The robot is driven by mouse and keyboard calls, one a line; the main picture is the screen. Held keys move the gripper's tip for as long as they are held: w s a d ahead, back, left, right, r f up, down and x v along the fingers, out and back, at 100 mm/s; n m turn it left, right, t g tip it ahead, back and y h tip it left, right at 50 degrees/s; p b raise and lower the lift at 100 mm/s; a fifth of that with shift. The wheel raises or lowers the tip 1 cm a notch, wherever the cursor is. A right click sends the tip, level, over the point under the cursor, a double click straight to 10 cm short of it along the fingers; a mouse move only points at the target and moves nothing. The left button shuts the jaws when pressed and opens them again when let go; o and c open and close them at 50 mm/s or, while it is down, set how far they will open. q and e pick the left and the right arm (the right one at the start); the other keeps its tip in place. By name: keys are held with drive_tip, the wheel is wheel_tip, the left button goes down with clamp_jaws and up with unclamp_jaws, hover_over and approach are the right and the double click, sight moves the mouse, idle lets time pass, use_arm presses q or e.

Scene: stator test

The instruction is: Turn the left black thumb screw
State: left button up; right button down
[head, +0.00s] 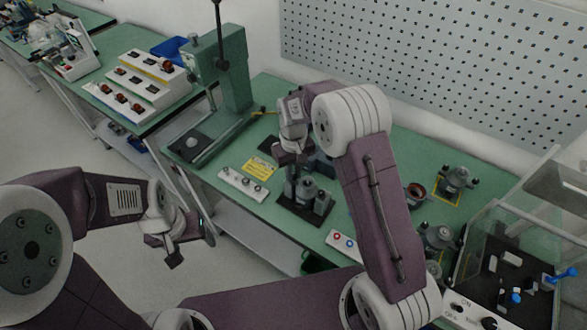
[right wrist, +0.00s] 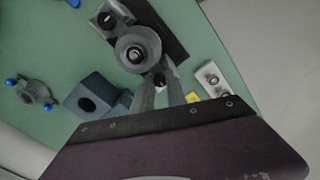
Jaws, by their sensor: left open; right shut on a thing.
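The test fixture stands on a black base plate (head: 300,212) on the green bench, with a grey round part (head: 309,187) in its middle. In the right wrist view the round part (right wrist: 137,48) shows from above. My right gripper (head: 287,165) reaches down at the fixture's left side. In the right wrist view its two fingers are shut on the left black thumb screw (right wrist: 160,80), which is mostly hidden between them. The other black thumb screw (right wrist: 107,20) sits on a grey block across the round part. My left gripper (head: 190,246) is open and empty, off the bench's front edge.
A white strip with buttons (head: 242,183) and a yellow label (head: 260,167) lie left of the fixture. A blue-grey block with a hole (right wrist: 90,97) stands close beside my right gripper. A green press (head: 225,75) stands at back left. Motor parts (head: 456,180) stand at right.

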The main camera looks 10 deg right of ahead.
drive_tip(key=m+p, duration=0.1)
drive_tip(key=m, duration=0.3)
drive_tip(key=shift+r+m+p, duration=0.1)
drive_tip(key=shift+m+p, duration=0.2)
drive_tip(key=shift+p, duration=0.1)
drive_tip(key=m+p, duration=0.1)
drive_tip(key=m, duration=0.3)
drive_tip(key=shift+m, duration=0.6)
drive_tip(key=c, duration=1.5)
unclamp_jaws()
drive_tip(key=shift+o, duration=0.9)
drive_tip(key=shift+a, duration=0.1)
